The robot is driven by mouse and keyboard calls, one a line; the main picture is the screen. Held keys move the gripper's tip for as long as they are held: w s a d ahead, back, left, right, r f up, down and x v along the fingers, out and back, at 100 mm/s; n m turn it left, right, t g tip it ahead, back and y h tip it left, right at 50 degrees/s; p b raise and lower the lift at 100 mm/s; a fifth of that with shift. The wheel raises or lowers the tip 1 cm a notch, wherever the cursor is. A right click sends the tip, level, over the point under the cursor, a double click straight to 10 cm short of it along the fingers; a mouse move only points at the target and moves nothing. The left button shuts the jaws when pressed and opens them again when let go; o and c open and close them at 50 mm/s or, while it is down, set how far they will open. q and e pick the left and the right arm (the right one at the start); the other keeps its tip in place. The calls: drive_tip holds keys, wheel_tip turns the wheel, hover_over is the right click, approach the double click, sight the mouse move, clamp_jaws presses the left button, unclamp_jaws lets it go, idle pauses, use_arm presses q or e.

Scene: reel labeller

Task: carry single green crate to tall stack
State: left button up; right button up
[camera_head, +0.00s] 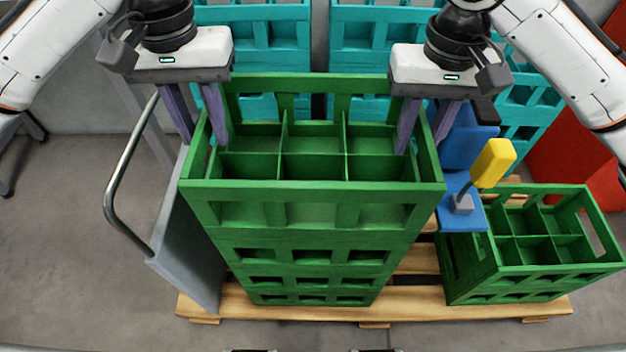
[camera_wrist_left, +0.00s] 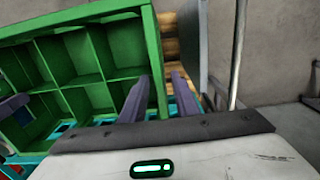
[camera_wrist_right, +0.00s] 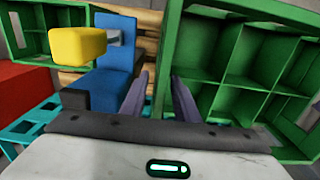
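A green crate (camera_head: 312,212) with several empty compartments sits on top of the tall stack of green crates (camera_head: 308,270), lined up with it. My left gripper (camera_head: 196,140) has one finger inside the crate and one outside, around its left wall; in the left wrist view (camera_wrist_left: 160,92) the fingers are apart. My right gripper (camera_head: 425,145) straddles the right wall the same way, and the right wrist view (camera_wrist_right: 160,92) shows its fingers apart.
The stacks stand on a wooden pallet (camera_head: 375,314). A grey panel with a metal handle (camera_head: 118,190) is close on the left. A blue device with a yellow block (camera_head: 493,163) stands close on the right. Teal crates (camera_head: 265,35) are behind; a red surface (camera_head: 580,150) is at far right.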

use_arm(q)
wheel_tip(320, 180, up, 11)
drive_tip(key=shift+f, duration=0.15)
use_arm(e)
drive_tip(key=shift+r, duration=0.6)
wheel_tip(320, 180, up, 11)
drive_tip(key=shift+f, duration=0.1)
idle(0.3)
